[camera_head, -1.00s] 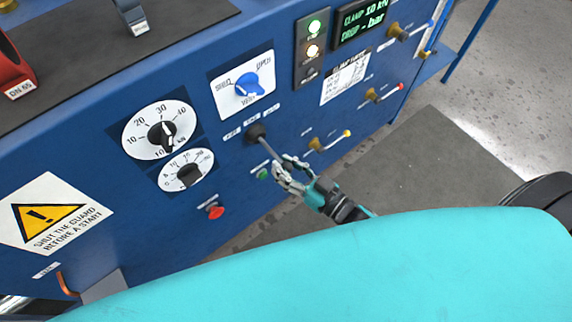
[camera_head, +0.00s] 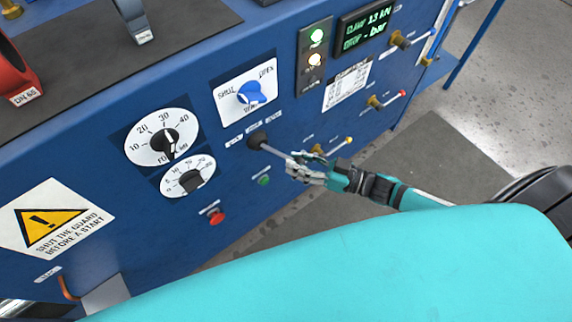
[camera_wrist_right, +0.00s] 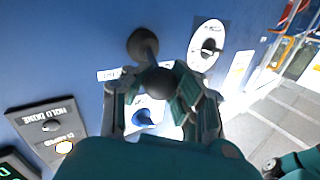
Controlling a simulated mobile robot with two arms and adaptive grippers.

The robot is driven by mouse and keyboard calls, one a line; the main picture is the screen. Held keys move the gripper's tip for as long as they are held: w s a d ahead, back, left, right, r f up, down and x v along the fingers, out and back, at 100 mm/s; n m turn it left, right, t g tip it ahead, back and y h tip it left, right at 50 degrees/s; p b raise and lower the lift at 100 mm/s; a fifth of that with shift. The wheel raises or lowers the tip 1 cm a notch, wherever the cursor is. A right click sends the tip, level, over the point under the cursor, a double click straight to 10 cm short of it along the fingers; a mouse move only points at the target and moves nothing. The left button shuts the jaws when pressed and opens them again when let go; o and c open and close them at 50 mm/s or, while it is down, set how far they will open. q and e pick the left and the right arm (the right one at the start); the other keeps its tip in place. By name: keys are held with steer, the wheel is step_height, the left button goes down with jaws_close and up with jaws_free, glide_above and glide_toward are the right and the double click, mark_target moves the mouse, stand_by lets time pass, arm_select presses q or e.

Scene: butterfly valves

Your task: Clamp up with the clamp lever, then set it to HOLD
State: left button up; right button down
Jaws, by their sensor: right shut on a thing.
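The clamp lever (camera_head: 270,149) is a grey rod with a dark round base on the blue panel, under three small white labels. It points out and to the right in the head view. My right gripper (camera_head: 300,164) is shut on its outer end. In the right wrist view, the lever's dark ball end (camera_wrist_right: 160,83) sits between the fingers of my right gripper (camera_wrist_right: 150,100). The green display (camera_head: 368,29) reads CLAMP 13 kN and DROP - bar. The label words at the lever are too small to read surely.
Beside the lever are a blue SHUT/OPEN knob (camera_head: 251,92), a force dial (camera_head: 163,138), a smaller dial (camera_head: 188,178), a red button (camera_head: 216,216) and a green button (camera_head: 264,180). Brass valves with coloured-tip handles (camera_head: 385,101) stick out at the right. Green and amber lamps (camera_head: 316,46) are lit.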

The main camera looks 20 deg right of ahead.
steer(key=shift+w+d+f+n+g+y, duration=0.15)
steer(key=shift+d+n+g+y, duration=0.15)
steer(key=shift+n+g+y, duration=0.15)
steer(key=c, duration=1)
jaws_free()
steer(key=shift+d, duration=0.1)
steer(key=shift+o, duration=0.2)
steer(key=v, duration=1.2)
